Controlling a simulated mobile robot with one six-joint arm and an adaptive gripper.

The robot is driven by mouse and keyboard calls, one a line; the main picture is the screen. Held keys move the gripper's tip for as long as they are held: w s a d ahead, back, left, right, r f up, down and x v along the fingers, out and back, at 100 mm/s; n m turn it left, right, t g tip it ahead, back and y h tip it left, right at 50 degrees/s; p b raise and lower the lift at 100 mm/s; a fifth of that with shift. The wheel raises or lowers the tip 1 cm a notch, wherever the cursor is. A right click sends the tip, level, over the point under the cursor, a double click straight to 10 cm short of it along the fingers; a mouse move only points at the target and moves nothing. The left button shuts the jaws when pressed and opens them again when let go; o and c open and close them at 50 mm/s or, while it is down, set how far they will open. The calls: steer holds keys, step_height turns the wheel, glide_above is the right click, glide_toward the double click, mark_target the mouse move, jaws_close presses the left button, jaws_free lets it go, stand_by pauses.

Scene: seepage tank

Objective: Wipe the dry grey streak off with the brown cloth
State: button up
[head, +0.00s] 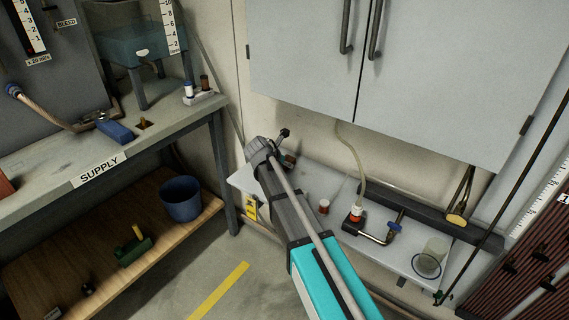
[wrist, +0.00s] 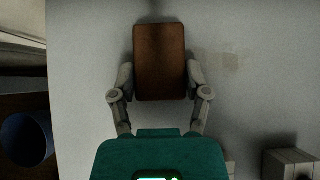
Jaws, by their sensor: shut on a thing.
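The brown cloth (wrist: 160,62) shows as a folded brown block in the wrist view, between the two fingers of my gripper (wrist: 160,80). My gripper is shut on it, over a pale grey surface. A faint grey-beige patch (wrist: 231,62), which looks like the dry streak, lies on that surface just right of the cloth. Whether the cloth touches the surface is not clear. In the head view my gripper (head: 287,148) is over the left end of the white shelf (head: 243,181), and a bit of the brown cloth (head: 290,159) shows there. I cannot make out the streak in that view.
On the shelf stand a small brown jar (head: 323,207), a valve with a hose (head: 357,217) and a glass beaker (head: 431,257). A grey cabinet (head: 430,80) hangs above it. A blue bucket (head: 181,199) stands on the lower wooden shelf at left.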

steer(key=shift+r+p, duration=1.75)
steer(key=shift+r, duration=0.3)
steer(key=o, duration=0.5)
steer(key=c, duration=0.5)
steer(key=s+a, duration=0.3)
steer(key=s, duration=0.1)
steer(key=s+a+r+p, duration=0.1)
steer(key=s+a, duration=0.2)
steer(key=s, duration=0.1)
steer(key=s+a, duration=0.3)
steer(key=s, duration=0.1)
steer(key=shift+s+a+r, duration=0.2)
steer(key=shift+s+a, duration=0.15)
